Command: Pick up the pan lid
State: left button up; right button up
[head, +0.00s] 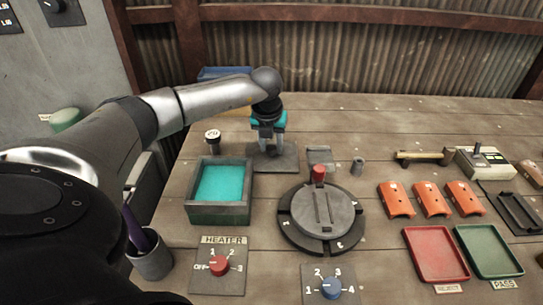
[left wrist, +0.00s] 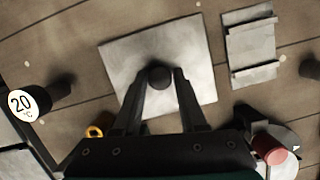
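The pan lid (head: 288,162) appears to be the flat grey square plate with a dark round knob, lying on the bench behind the pan. It also shows in the left wrist view (left wrist: 125,60). My left gripper (head: 271,150) points down over it. In the left wrist view its two fingers (left wrist: 161,78) stand on either side of the knob, with slim gaps; firm contact is not visible. The pan (head: 220,213) is a grey rectangular tub of teal liquid, in front and left of the lid. My right gripper is not in view.
A dial thermometer (head: 212,137) stands left of the lid, a small grey bracket (head: 319,155) right of it. A dark turntable (head: 287,222) with a red-knobbed peg is in front. Orange pieces (head: 432,199), red and green trays (head: 436,279) lie right. The back bench is mostly clear.

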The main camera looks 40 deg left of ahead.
pick_arm(q)
grip_shut()
jog(key=shift+r, duration=0.2)
